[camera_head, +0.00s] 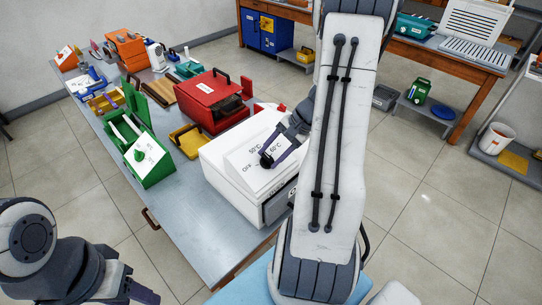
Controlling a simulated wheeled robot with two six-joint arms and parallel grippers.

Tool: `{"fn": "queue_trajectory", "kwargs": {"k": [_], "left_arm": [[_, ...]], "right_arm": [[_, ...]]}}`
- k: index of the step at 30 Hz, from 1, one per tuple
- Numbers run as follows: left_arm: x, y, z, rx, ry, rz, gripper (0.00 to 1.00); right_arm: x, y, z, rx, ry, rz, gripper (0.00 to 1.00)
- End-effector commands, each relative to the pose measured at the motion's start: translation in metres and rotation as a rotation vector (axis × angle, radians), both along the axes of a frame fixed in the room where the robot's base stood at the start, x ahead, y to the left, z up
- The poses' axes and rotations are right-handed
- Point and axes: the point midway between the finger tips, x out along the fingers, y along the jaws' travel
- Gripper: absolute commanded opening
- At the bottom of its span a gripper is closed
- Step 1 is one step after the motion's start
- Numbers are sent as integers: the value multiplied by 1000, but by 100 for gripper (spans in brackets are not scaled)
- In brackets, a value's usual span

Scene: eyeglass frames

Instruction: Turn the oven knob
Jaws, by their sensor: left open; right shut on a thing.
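The white oven (229,190) stands near the front end of the long grey table. Its sloped top panel carries the printed words OFF, 50°C and 60°C around a small dark knob (264,161). My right gripper (269,159) reaches in from the right, with its dark fingers shut on the knob. The fingers cover much of the knob, so its pointing direction is hard to tell. My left gripper (137,289) is at the bottom left, away from the oven, open and empty. Part of it is cut off by the picture edge.
A red case (212,100), a yellow box (187,139) and a green box (150,162) stand on the table (187,213) behind and left of the oven. My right arm hides the oven's right side. The table's front left part is bare.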

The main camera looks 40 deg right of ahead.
Motion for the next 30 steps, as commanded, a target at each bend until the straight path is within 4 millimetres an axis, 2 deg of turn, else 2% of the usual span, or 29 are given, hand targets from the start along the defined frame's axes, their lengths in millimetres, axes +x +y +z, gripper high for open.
{"fn": "queue_trajectory", "kwargs": {"k": [7,21,22,23,24,30], "left_arm": [[0,0,-3,0,0,0,50],[0,0,-3,0,0,0,50],[0,0,-3,0,0,0,50],[0,0,-3,0,0,0,50],[0,0,-3,0,0,0,50],[0,0,-3,0,0,0,50]], "right_arm": [[0,-2,1,23,-2,-59,0],[1,-2,1,26,0,-68,0],[1,-2,1,25,-1,-67,64],[0,-2,1,25,-1,-67,75],[0,-2,1,26,-1,-67,82],[0,-1,0,29,1,-65,82]]}}
